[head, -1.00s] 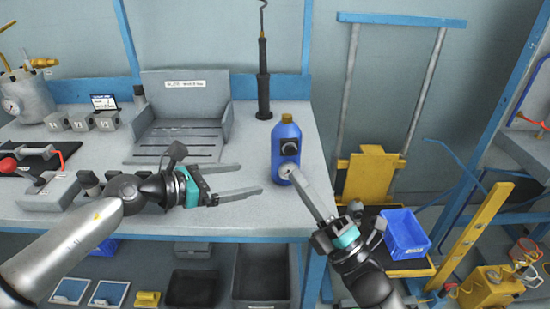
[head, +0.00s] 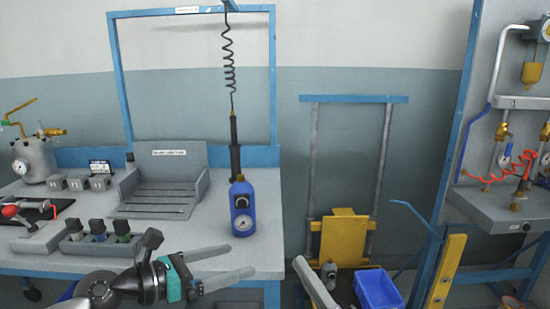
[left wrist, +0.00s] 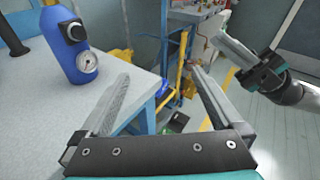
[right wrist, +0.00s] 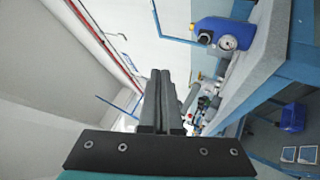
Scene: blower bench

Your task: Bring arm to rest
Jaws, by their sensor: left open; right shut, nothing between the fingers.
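My left gripper (head: 242,260) is open and empty, low over the front edge of the bench. Its two spread fingers (left wrist: 160,85) also show in the left wrist view. My right gripper (head: 299,263) is at the bottom of the head view, off the bench's right edge. Its fingers (right wrist: 163,78) are together with nothing between them in the right wrist view. It also shows at the right of the left wrist view (left wrist: 240,60). A blue bottle (head: 242,209) with a round gauge stands upright on the bench near its right edge, apart from both grippers.
A coiled cord hangs above a black tool (head: 235,150). A yellow cart (head: 343,235) and blue bin (head: 378,290) stand to the right.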

